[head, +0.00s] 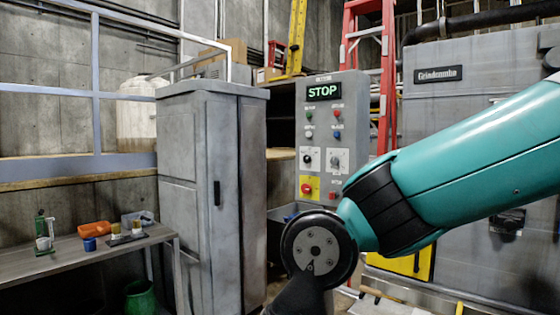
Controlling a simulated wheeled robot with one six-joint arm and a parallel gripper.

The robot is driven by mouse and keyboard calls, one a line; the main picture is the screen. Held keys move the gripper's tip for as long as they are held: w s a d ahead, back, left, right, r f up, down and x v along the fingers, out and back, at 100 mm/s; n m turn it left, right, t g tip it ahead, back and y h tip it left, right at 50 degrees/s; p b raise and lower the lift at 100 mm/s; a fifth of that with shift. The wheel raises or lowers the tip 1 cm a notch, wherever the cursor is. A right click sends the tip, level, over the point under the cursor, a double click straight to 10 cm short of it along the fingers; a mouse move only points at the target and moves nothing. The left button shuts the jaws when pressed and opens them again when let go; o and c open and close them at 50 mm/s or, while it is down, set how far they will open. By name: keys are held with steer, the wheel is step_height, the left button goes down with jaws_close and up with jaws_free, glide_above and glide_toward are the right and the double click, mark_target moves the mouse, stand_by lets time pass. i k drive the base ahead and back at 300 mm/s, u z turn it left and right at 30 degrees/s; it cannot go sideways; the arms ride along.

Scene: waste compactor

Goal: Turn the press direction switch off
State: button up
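The grey control panel (324,84) stands in the middle of the head view, with a lit green STOP display (323,91). Below it are small green, red, white and blue buttons. Lower down sit a black rotary switch (308,158) on a white plate and a grey dial (337,160) beside it. Their labels are too small to read, so I cannot tell which is the press direction switch or how it is set. My teal arm reaches in from the right, and its black joint is in front of the panel's lower part. My gripper is out of view.
A yellow plate with a red button (309,188) is low on the panel. A grey cabinet (213,190) stands left of it. A table (80,252) with an orange bin (95,228) is farther left. A red ladder (386,70) and the large grey machine (437,110) are behind my arm.

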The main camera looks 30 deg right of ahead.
mark_target(306, 159)
steer(key=u, duration=0.7)
steer(key=i, duration=2.2)
steer(key=z, duration=0.95)
steer(key=i, duration=0.8)
steer(key=z, duration=0.85)
